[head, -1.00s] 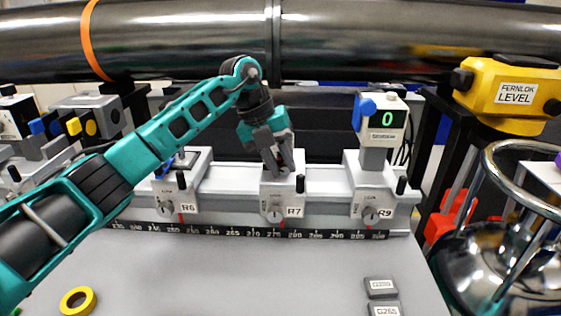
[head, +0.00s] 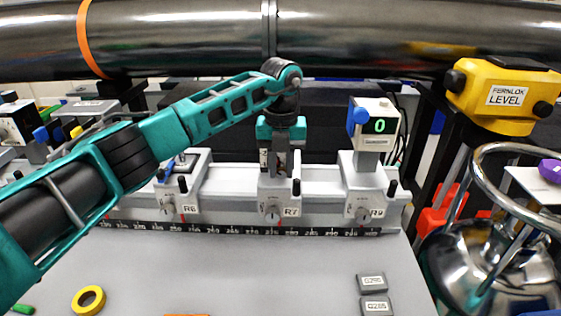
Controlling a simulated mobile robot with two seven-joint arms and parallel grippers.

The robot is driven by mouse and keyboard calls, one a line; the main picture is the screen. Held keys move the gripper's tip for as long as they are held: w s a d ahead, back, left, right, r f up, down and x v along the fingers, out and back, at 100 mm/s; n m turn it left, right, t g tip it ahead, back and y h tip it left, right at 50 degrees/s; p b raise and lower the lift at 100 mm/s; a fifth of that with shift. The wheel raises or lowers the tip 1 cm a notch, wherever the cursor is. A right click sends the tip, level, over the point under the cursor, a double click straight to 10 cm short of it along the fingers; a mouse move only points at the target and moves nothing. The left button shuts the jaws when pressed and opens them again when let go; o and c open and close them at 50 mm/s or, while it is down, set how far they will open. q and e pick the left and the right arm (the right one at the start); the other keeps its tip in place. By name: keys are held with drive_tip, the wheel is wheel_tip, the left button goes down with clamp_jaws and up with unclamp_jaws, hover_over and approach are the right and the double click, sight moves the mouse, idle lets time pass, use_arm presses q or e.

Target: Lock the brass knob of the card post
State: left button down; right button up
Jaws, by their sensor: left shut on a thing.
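My left gripper (head: 281,150) points down over the carrier labelled R7 (head: 274,190) on the white rail. Its dark fingers are shut on a slim upright piece there, which looks like the card post. A small pale plate with a dark mark (head: 264,160) shows just left of the fingers. The fingers and wrist hide most of the post, and I cannot make out a brass knob. A silver dial (head: 271,212) and a small black lever (head: 296,187) show on the carrier. My right gripper is not in view.
Carriers R6 (head: 186,185) and R9 (head: 362,185) flank R7; R9 bears a display reading 0 (head: 380,125). A large dark pipe (head: 380,40) runs above. A yellow level (head: 503,95) stands at right. The grey tabletop (head: 230,270) in front is mostly clear.

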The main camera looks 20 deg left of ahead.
sight(281, 169)
use_arm(q)
drive_tip(key=c, duration=1.2)
unclamp_jaws()
wheel_tip(281, 169, up, 13)
drive_tip(key=shift+f+b, duration=0.1)
drive_tip(key=shift+b, duration=0.2)
drive_tip(key=shift+o, duration=0.2)
